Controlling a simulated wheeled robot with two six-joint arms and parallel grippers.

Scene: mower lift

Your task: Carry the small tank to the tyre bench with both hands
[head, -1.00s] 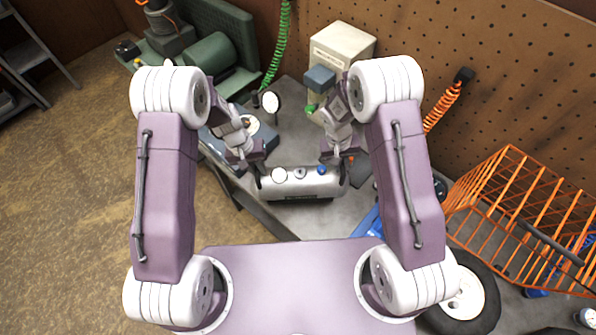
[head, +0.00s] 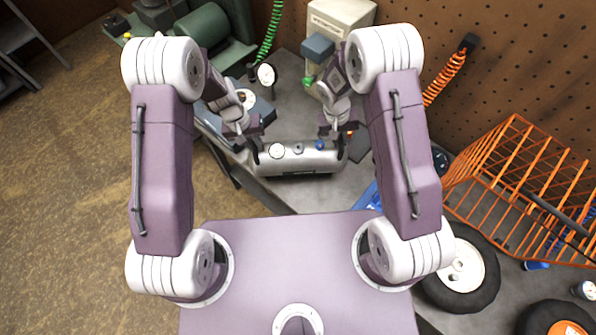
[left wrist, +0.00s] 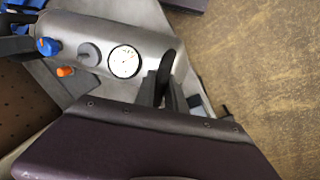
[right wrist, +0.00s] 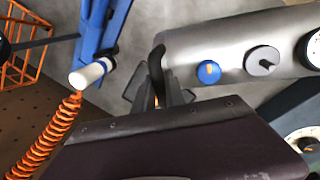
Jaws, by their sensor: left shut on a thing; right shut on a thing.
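The small tank (head: 298,163) is a silver cylinder lying level between my two grippers in the head view. It carries a white gauge, a grey knob and a blue knob on top. My left gripper (head: 254,146) is shut on its left end, at a dark handle that also shows in the left wrist view (left wrist: 167,75). My right gripper (head: 340,137) is shut on its right end, at a dark handle that shows in the right wrist view (right wrist: 157,70). The tank's underside is hidden, so I cannot tell whether it touches the grey bench (head: 300,195).
An orange wire basket (head: 530,190) and black tyres (head: 470,295) stand at the right. A green compressor (head: 205,45) is at the back left. A cream box (head: 340,25) stands at the back, by a pegboard wall. Open floor lies to the left.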

